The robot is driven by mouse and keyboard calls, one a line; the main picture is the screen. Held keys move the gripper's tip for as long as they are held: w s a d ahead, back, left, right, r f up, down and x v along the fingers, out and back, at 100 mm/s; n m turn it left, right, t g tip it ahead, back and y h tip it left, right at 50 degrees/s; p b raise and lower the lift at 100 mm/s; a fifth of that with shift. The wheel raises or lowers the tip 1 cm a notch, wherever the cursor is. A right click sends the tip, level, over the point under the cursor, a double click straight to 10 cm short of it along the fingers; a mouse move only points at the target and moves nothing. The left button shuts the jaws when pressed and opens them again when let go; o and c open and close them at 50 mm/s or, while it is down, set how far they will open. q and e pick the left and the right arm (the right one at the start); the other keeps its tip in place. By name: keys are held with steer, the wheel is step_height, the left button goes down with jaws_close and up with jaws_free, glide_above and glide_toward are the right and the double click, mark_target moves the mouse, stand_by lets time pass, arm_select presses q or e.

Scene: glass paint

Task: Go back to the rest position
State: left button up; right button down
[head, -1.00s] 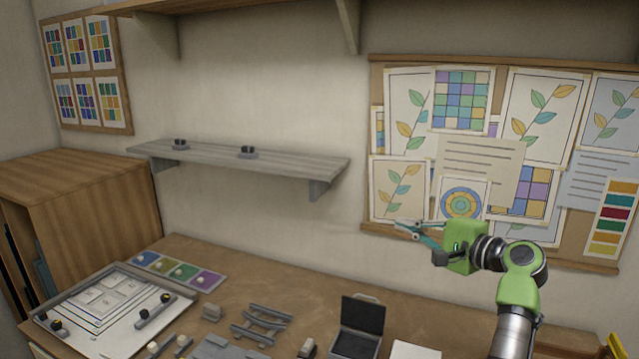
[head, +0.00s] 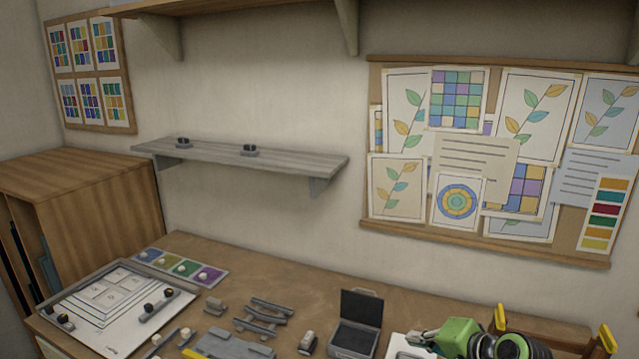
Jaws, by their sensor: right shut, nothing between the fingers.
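My right gripper (head: 418,341) is low at the bottom right of the head view, over the right part of the workbench. Its green body and black wrist show, and its fingers point left above a white sheet. The fingers are small in the picture and hold nothing that I can see. My left gripper is out of the picture.
The workbench (head: 270,262) holds a white panel (head: 85,325) with knobs, a strip of colour swatches (head: 180,268), grey supports (head: 263,318) and an open dark case (head: 357,325). A grey shelf (head: 300,168) and a pinboard (head: 375,222) are on the wall.

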steer(key=s+f+n+g+h, duration=0.25)
steer(key=s+f, duration=0.35)
steer(key=s, duration=0.3)
steer(key=s+f+n+g+h, duration=0.1)
steer(key=s+f+n, duration=0.2)
steer(key=s+f, duration=0.55)
steer(key=s+n+g+h, duration=0.1)
steer(key=s+n+g, duration=0.3)
steer(key=s, duration=1.4)
step_height(320, 180, down, 39)
steer(key=s+b, duration=0.3)
steer(key=b, duration=0.9)
steer(key=s+f+b, duration=0.3)
steer(key=s+f, duration=0.2)
steer(key=f, duration=0.3)
steer(key=s+d+f+b, duration=0.1)
steer(key=s+f+b, duration=0.2)
steer(key=s+f, duration=0.3)
steer(key=s+d+f+n+g+b, duration=0.1)
steer(key=s+f+b, duration=0.3)
steer(key=f, duration=0.7)
steer(key=shift+s+f, duration=0.4)
steer(key=shift+s, duration=0.35)
